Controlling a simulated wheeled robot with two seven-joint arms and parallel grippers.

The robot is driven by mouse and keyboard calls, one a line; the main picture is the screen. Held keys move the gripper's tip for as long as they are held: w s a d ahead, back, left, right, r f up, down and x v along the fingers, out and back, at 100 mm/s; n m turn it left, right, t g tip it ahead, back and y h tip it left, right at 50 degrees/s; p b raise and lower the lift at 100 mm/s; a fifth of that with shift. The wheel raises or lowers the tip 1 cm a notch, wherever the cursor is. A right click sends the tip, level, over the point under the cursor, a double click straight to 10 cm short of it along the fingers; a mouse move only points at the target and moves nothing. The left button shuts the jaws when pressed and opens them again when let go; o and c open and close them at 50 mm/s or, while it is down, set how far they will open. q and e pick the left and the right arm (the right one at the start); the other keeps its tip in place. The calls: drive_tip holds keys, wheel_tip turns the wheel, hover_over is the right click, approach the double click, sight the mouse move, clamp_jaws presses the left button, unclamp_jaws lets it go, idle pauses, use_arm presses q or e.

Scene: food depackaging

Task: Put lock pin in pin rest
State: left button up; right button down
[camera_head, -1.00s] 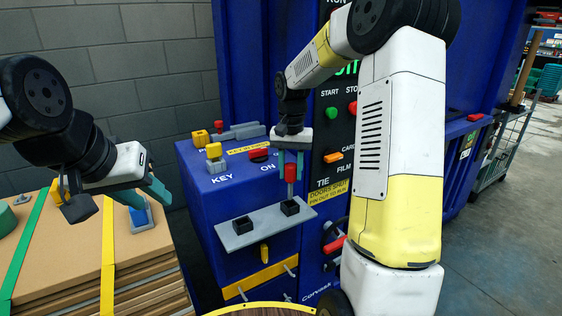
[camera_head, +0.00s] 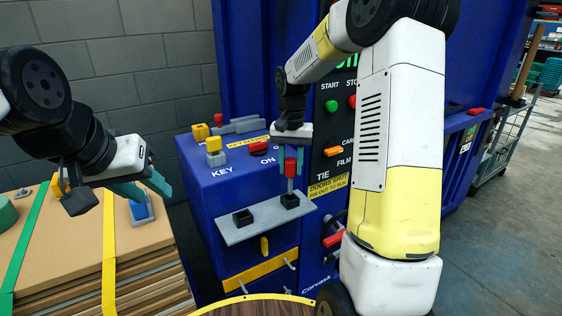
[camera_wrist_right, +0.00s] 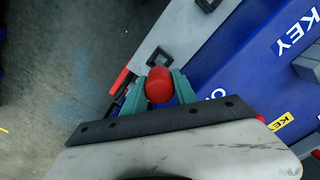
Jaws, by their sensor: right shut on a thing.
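The lock pin has a red head (camera_head: 290,167) and a thin grey shaft (camera_head: 290,185). My right gripper (camera_head: 290,155) is shut on the red head from above. The pin stands upright over the right black square socket (camera_head: 290,202) on a grey shelf; whether its tip is inside is unclear. A second black socket (camera_head: 243,218) on the shelf is empty. In the right wrist view the red head (camera_wrist_right: 159,86) sits between the teal fingers (camera_wrist_right: 159,92). My left gripper (camera_head: 150,185) is open and empty over the cardboard stack at left.
The grey shelf (camera_head: 262,223) juts from a blue machine cabinet (camera_head: 215,200) with key, knob and switches on top. A control panel (camera_head: 333,120) rises behind my right arm. A strapped cardboard stack (camera_head: 80,255) stands at left. A round table edge (camera_head: 255,299) shows at the bottom.

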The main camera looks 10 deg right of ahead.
sight(291, 159)
drive_tip(key=shift+f, duration=2)
idle(0.4)
drive_tip(key=c, duration=0.9)
unclamp_jaws()
wheel_tip(291, 159, up, 7)
drive_tip(key=shift+r, duration=0.4)
